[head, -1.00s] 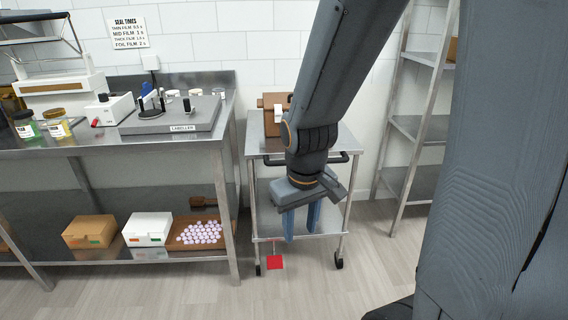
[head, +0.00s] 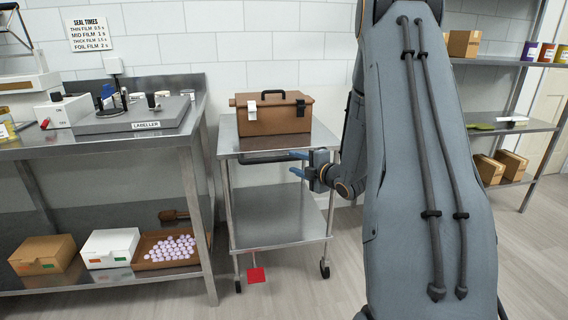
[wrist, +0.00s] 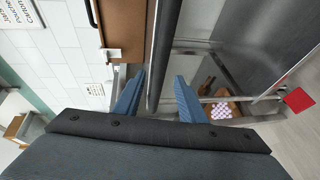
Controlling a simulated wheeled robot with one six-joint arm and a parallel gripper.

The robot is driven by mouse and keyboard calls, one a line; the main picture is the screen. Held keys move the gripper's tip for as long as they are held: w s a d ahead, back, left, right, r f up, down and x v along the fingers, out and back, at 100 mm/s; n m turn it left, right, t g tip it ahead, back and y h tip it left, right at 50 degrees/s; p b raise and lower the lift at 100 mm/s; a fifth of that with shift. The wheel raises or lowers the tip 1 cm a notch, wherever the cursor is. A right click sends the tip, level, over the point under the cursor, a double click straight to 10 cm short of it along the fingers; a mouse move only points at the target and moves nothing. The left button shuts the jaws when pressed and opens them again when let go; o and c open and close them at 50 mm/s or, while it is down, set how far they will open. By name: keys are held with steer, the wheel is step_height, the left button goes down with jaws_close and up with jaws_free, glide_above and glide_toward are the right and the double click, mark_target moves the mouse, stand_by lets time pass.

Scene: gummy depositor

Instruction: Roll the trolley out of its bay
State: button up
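The trolley (head: 277,223) is a steel two-shelf cart on casters, standing against the wall to the right of the workbench. A brown toolbox (head: 276,116) sits on its top. Its dark push handle (head: 262,160) runs along the front edge of the top. My gripper (head: 297,164) is at the right end of this handle, fingers pointing left and apart. In the wrist view the handle bar (wrist: 163,45) runs between the two open blue fingers, with gaps on both sides. A red plate (head: 256,275) shows low at the trolley's front.
The steel workbench (head: 110,148) stands close on the trolley's left, with a labeller on top and boxes below. A shelf rack (head: 505,127) with cartons is on the right. The floor (head: 180,297) in front of the trolley looks clear.

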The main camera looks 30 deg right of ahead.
mark_target(286, 159)
steer(key=shift+x, duration=3.6)
jaws_close()
